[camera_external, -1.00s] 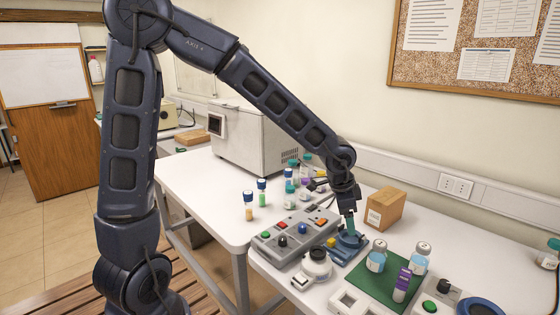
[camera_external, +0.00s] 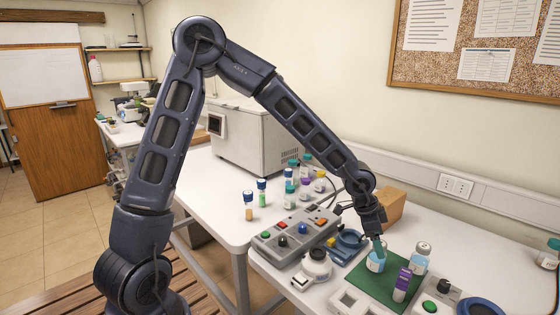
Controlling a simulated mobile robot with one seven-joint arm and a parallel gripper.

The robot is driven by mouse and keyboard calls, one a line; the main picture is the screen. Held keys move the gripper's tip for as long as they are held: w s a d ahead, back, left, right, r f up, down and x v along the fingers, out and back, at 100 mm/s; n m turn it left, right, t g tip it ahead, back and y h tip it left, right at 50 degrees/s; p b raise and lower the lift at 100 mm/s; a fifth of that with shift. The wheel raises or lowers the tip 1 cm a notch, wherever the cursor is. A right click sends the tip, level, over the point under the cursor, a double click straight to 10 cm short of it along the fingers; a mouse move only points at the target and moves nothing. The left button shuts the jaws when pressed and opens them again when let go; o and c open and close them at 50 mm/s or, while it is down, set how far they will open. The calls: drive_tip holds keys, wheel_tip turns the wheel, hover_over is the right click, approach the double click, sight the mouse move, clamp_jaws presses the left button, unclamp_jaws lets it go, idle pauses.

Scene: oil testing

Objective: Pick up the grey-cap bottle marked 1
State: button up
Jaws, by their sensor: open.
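My gripper (camera_external: 379,245) is open and points down, with its teal fingertips at the top of a bottle of light blue liquid (camera_external: 376,264). The fingers largely hide that bottle's cap, and I cannot tell whether they touch it. A second bottle of blue liquid with a grey cap (camera_external: 421,247) stands upright just to the right. Both bottles are on a green mat (camera_external: 372,288). The marks on the bottles are too small to read, so I cannot tell which one is marked 1.
A cardboard box (camera_external: 392,205) is behind my wrist.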

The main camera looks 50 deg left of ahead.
drive_tip(key=shift+x, duration=2.95)
drive_tip(key=shift+s+a+f, duration=0.1)
drive_tip(key=shift+c, duration=0.3)
drive_tip(key=c, duration=1.2)
drive_tip(key=shift+o, duration=0.2)
